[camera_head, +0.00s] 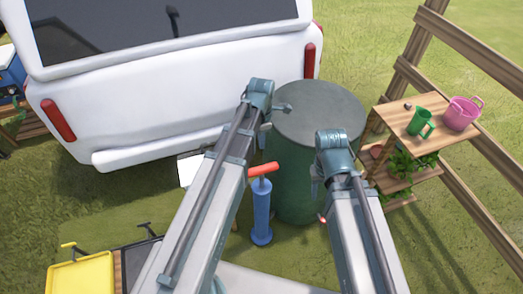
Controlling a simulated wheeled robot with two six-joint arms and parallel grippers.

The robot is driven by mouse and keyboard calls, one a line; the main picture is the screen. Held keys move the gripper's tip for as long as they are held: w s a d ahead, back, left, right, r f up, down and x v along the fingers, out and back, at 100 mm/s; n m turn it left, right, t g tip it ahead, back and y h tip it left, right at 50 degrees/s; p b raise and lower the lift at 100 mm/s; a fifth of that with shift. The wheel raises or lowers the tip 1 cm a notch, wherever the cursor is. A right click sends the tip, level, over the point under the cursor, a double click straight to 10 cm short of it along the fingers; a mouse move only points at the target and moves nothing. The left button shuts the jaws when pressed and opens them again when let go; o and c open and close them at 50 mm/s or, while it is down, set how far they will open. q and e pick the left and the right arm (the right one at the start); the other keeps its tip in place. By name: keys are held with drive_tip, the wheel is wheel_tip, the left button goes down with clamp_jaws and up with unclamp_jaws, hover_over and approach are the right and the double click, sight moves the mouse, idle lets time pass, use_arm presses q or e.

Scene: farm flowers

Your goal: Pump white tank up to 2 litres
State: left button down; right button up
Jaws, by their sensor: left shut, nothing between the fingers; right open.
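A blue pump (262,212) with a red handle (263,169) stands upright on the grass, between my two arms. A small white object (188,170), possibly the white tank, shows left of my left arm and is partly hidden by it. No gauge or level can be read on it. My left gripper (264,132) is shut and empty, above and beyond the pump handle. My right gripper (317,186) is open, to the right of the pump in front of the green barrel. Both grippers are small and partly covered by my arms.
A dark green barrel (293,165) with a grey lid stands behind the pump. A white vehicle (160,85) fills the back left. A wooden shelf (432,148) with a green mug (420,122) and a pink bucket (461,113) stands right. A yellow tray (80,277) is front left.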

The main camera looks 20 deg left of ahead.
sight(261, 169)
use_arm(q)
wheel_tip(261, 169, down, 14)
drive_tip(key=b, duration=1.3)
drive_tip(key=shift+r, duration=0.2)
drive_tip(key=shift+f, duration=0.1)
wheel_tip(261, 169, down, 10)
drive_tip(key=b, duration=1)
drive_tip(key=shift+s+r, duration=0.1)
drive_tip(key=shift+r, duration=0.15)
drive_tip(key=shift+s+r, duration=0.1)
drive_tip(key=shift+r, duration=0.1)
